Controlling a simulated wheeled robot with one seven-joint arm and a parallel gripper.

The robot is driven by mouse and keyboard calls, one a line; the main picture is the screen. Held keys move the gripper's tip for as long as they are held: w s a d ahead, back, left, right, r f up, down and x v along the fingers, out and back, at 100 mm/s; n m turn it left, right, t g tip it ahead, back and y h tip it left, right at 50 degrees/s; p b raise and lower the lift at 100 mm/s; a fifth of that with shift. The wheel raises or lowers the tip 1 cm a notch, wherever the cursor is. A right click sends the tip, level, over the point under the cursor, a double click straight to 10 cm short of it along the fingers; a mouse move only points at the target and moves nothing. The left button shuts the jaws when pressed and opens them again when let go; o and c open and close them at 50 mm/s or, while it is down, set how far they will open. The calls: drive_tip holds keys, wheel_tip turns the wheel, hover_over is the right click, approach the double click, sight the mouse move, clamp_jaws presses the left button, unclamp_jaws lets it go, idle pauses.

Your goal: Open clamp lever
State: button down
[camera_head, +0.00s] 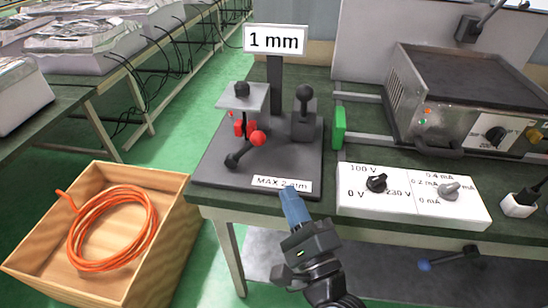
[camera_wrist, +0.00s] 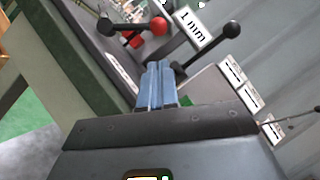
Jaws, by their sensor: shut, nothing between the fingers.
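The clamp device stands on the dark bench, with a black base (camera_head: 215,178) and a "1 mm" sign (camera_head: 275,40). A lever with a red ball (camera_head: 258,138) and a black ball end (camera_head: 232,161) lies low across its front; the red ball shows in the wrist view (camera_wrist: 158,26). A second lever with a black knob (camera_head: 305,92) stands upright on a block at the right; its knob appears upper right in the wrist view (camera_wrist: 232,29). Which is the clamp lever I cannot tell. My gripper (camera_head: 291,200), with blue fingers (camera_wrist: 158,72), is shut and empty near the base's front edge, apart from both levers.
A white control box (camera_head: 408,210) with two knobs sits right of the device. A hot-plate unit (camera_head: 465,85) stands behind it. A green block (camera_head: 339,127) is beside the base. A wooden crate (camera_head: 40,268) with an orange cable coil (camera_head: 112,228) is left on the floor.

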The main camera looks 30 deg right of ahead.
drive_tip(key=p, duration=0.2)
approach(248, 146)
drive_tip(key=w+d+r, duration=0.1)
drive_tip(key=w+d, duration=0.1)
drive_tip(key=w+d+r, duration=0.1)
drive_tip(key=w+d, duration=0.1)
drive_tip(key=shift+w+d+r, duration=0.1)
drive_tip(key=shift+w+r, duration=0.1)
drive_tip(key=shift+r, duration=0.05)
drive_tip(key=shift+r, duration=0.1)
